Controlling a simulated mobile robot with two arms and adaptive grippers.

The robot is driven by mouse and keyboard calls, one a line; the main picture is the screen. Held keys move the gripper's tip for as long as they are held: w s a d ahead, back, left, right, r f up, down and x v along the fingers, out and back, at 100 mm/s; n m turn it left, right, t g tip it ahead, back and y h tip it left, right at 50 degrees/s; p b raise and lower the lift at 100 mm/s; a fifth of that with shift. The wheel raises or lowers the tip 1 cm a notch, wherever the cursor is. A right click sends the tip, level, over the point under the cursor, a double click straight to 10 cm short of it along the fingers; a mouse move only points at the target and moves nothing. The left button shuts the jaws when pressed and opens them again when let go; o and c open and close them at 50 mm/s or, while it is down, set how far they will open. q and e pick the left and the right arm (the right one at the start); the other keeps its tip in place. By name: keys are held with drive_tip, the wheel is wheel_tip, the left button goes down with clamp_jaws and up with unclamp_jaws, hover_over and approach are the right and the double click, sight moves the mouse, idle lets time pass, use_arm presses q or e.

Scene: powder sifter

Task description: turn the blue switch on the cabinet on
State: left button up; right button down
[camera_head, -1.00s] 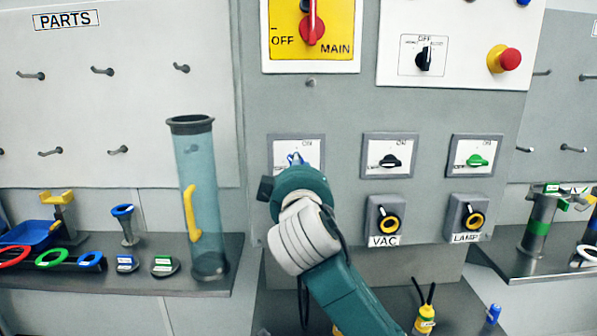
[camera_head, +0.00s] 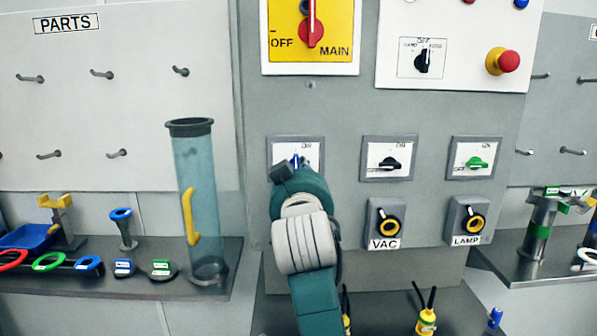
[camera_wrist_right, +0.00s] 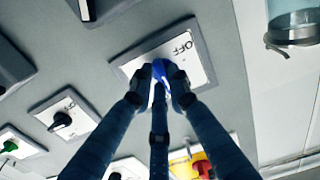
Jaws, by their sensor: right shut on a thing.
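The blue switch (camera_head: 297,161) sits on a white plate in a grey frame on the cabinet front, at the left of a row of three switches. In the head view its handle looks roughly upright, with its lower part hidden behind my gripper. My right gripper (camera_head: 296,170) reaches up to it from below. In the right wrist view the fingers (camera_wrist_right: 158,88) are closed on the blue switch (camera_wrist_right: 174,80), one on each side. An OFF label shows on the plate beside it. My left gripper is not in view.
A black switch (camera_head: 389,163) and a green switch (camera_head: 477,162) sit to the right, with VAC (camera_head: 388,222) and LAMP (camera_head: 471,219) sockets below. The yellow main switch panel (camera_head: 342,28) is above. A clear cylinder (camera_head: 203,220) stands on the left shelf.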

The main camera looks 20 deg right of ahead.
idle(0.6)
drive_tip(key=c, duration=1.7)
unclamp_jaws()
drive_tip(key=shift+o, duration=0.2)
drive_tip(key=shift+r, duration=0.1)
wheel_tip(320, 180, up, 10)
drive_tip(key=shift+f, duration=0.1)
